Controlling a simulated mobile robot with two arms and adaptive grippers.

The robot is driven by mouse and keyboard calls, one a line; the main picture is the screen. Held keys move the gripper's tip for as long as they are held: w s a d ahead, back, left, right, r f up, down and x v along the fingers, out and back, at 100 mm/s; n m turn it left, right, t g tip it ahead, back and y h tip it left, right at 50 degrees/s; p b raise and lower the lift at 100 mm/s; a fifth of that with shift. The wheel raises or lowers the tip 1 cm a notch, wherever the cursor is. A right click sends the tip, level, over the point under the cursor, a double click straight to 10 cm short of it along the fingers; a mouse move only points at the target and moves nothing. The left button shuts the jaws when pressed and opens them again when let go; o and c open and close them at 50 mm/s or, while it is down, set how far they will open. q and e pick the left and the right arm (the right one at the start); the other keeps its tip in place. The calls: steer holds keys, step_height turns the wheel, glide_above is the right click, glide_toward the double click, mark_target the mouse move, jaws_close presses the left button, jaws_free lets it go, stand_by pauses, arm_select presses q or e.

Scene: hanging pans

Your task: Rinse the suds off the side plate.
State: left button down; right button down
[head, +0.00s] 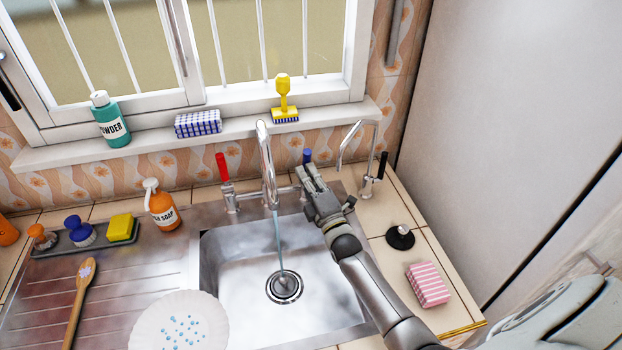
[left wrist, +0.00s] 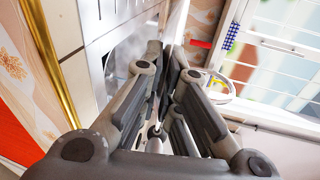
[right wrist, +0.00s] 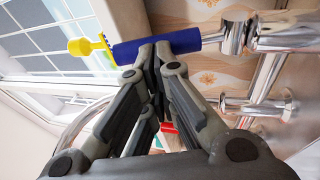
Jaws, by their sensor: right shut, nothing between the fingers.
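The white side plate (head: 150,325) is at the bottom of the head view, over the sink's left rim, with blue suds spots on its face. In the left wrist view a pale edge (left wrist: 178,25) shows between the tips of my left gripper (left wrist: 166,52); it looks like the plate seen edge-on. My left gripper is out of the head view. My right gripper (head: 309,174) is shut and empty, its tips at the tap's blue handle (right wrist: 157,46), apparently touching it. Water (head: 279,240) runs from the spout (head: 266,165) into the sink basin (head: 235,275).
The red handle (head: 222,168) stands left of the spout, a second thin faucet (head: 358,145) to the right. A black plug (head: 400,238) and pink sponge (head: 428,283) lie at right.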

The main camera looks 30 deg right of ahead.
stand_by(0.3)
arm_select(q)
steer(key=shift+f+b, duration=0.6)
steer(key=shift+b, duration=0.05)
arm_select(e)
steer(key=shift+w+d+r, duration=0.25)
steer(key=shift+w+r, duration=0.45)
steer(key=shift+w, duration=0.25)
steer(key=shift+w+r, duration=0.1)
steer(key=shift+r, duration=0.15)
